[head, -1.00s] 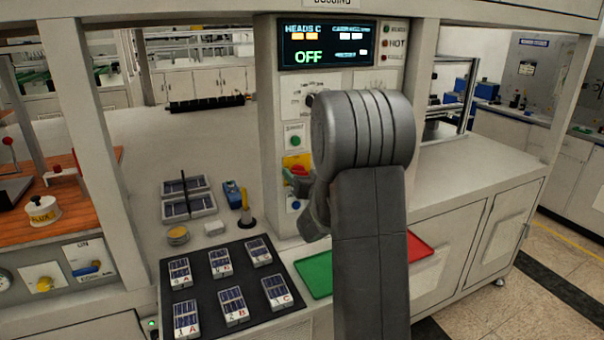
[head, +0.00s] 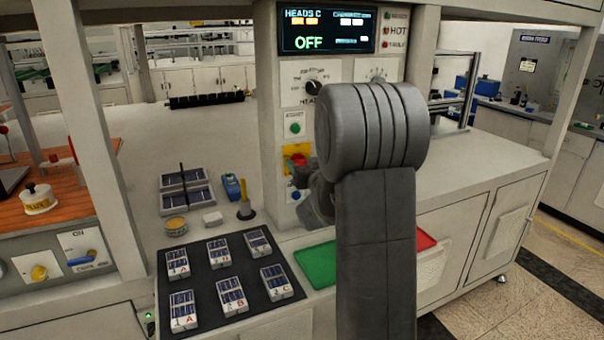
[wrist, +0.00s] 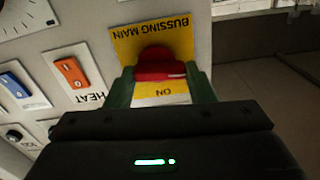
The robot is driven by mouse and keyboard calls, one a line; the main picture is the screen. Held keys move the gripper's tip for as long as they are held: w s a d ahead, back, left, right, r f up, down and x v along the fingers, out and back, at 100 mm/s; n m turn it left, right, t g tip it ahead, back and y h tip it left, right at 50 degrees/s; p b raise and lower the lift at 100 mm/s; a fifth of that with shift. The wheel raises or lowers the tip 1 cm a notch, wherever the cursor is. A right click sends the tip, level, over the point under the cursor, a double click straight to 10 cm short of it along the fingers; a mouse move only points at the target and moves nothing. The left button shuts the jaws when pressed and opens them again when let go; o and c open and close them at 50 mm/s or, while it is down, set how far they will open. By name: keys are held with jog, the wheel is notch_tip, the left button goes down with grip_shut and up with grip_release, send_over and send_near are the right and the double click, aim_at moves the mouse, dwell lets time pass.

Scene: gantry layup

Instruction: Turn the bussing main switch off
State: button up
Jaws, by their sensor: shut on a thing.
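The bussing main switch is a red handle (wrist: 160,64) on a yellow plate (wrist: 126,44) lettered BUSSING MAIN, upside down in the wrist view. An ON label shows on the plate beside the handle. My gripper (wrist: 160,76) has its green fingers on either side of the red handle and is shut on it. The handle lies crosswise between the fingers. In the head view the switch (head: 299,160) is on the column's front, with my gripper partly hidden behind my arm.
A display (head: 328,30) above reads OFF in green. The wrist view shows an orange HEAT rocker (wrist: 71,72) and a blue rocker (wrist: 15,85) beside the switch. Below are a black mat (head: 205,314) with several cells, a green pad (head: 316,264) and a yellow-handled tool (head: 245,208).

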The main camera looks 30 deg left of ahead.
jog(key=shift+f+n+b, duration=0.1)
jog(key=shift+n+b, duration=0.5)
jog(key=shift+b, duration=0.1)
jog(key=o, duration=1)
jog(key=b+v, duration=0.2)
jog(key=v, duration=1.1)
jog(key=shift+s+d, duration=0.25)
jog(key=shift+d, duration=0.1)
jog(key=shift+a, duration=0.1)
